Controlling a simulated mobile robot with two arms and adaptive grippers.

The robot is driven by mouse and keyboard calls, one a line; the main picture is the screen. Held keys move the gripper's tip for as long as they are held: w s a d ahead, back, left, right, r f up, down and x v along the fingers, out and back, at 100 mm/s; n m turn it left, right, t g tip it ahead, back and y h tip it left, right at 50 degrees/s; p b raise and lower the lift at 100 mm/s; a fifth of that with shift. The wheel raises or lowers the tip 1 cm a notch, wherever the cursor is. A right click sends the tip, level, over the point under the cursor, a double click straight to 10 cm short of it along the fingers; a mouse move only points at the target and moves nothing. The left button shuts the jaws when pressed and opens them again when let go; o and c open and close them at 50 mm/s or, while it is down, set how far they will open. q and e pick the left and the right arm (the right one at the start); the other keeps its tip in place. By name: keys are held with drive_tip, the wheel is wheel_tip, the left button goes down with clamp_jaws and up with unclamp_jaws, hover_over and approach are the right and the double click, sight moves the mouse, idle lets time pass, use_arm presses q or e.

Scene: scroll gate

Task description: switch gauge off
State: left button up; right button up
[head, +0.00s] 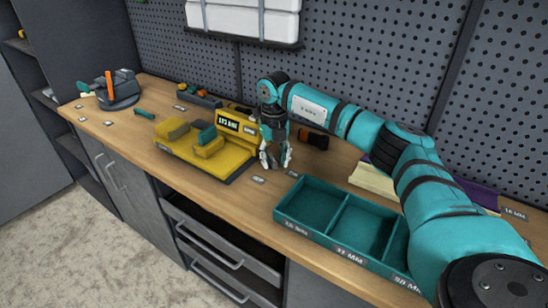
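A yellow unit (229,141) with a black lettered panel and yellow blocks stands on the wooden workbench (160,100). It looks like the gauge, but its switch is too small to make out. My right gripper (275,163) points down just right of the yellow unit, close to its right end. Its fingers look apart with nothing between them. I cannot tell whether it touches the unit. My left gripper is not in view.
A teal tray (318,244) with several compartments lies at the front right. A dark device (119,92) with an orange handle stands at the far left. A dark pegboard (345,65) rises behind the bench. An open drawer (215,245) juts out below.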

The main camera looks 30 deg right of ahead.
clamp_jaws()
drive_tip(key=shift+m, duration=0.3)
drive_tip(key=shift+a+r+m+p, duration=0.1)
drive_tip(key=shift+m+p, duration=0.35)
drive_tip(key=shift+m, duration=0.05)
drive_tip(key=m+p, duration=0.1)
drive_tip(key=m, duration=0.2)
drive_tip(key=shift+w+a, duration=0.15)
drive_tip(key=m+p, duration=0.1)
drive_tip(key=m, duration=0.3)
drive_tip(key=m+p, duration=0.1)
drive_tip(key=m, duration=0.1)
drive_tip(key=shift+w+a+p, duration=0.15)
drive_tip(key=shift+w+p, duration=0.1)
drive_tip(key=shift+p, duration=0.05)
drive_tip(key=shift+m, duration=0.3)
